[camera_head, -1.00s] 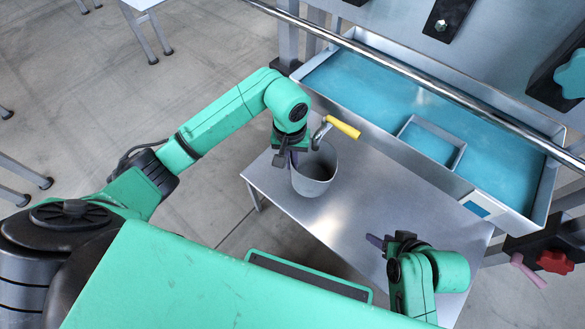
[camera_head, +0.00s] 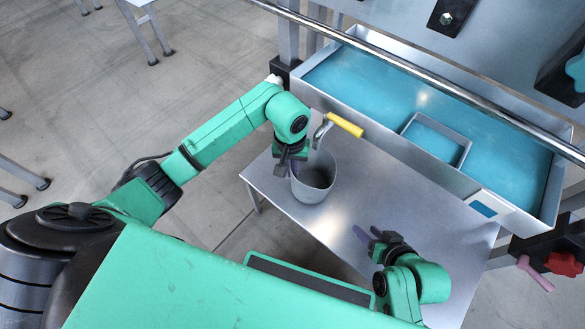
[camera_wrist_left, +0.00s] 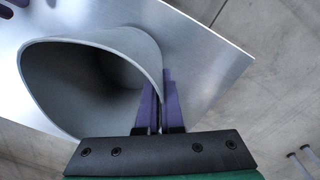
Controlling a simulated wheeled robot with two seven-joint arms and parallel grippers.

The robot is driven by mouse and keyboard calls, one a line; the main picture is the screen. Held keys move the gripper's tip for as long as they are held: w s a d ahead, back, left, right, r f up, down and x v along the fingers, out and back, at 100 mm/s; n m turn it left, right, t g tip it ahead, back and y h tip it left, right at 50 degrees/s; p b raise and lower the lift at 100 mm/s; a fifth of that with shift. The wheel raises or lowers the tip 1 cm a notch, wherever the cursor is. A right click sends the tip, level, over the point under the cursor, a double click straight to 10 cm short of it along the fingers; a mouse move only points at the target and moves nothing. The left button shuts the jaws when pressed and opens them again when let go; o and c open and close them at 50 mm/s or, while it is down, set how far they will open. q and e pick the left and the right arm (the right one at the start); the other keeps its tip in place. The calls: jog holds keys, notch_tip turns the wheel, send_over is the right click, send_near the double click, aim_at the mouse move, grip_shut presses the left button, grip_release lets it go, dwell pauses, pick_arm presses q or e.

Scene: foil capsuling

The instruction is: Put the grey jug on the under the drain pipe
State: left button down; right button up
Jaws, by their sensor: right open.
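The grey jug (camera_head: 313,181) stands or hovers just over the metal table, upright; I cannot tell whether its base touches. In the left wrist view its wide mouth (camera_wrist_left: 75,75) opens beside my fingers. My left gripper (camera_wrist_left: 160,100) is shut on the jug's rim wall, one purple finger on each side; in the head view it is at the jug's left side (camera_head: 285,168). The drain pipe (camera_head: 320,132) with a yellow handle (camera_head: 345,124) comes off the basin, its spout over the jug's back rim. My right gripper (camera_head: 367,236) is open and empty above the table.
The metal table (camera_head: 400,200) is clear to the right of the jug. A long basin with a blue floor (camera_head: 370,85) stands behind it, with a steel bar (camera_head: 440,85) running across. Red and pink parts (camera_head: 563,264) stick out at the right.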

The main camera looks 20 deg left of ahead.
pick_arm(q)
jog(key=shift+f, duration=0.15)
pick_arm(e)
jog(key=shift+w+a+f+t, duration=0.1)
jog(key=shift+w+a+t, duration=0.05)
jog(key=shift+a+t, duration=0.15)
jog(key=shift+a+f, duration=0.1)
jog(key=shift+f, duration=0.1)
pick_arm(q)
jog(key=c, duration=1.1)
grip_release()
pick_arm(e)
jog(key=shift+s, duration=0.2)
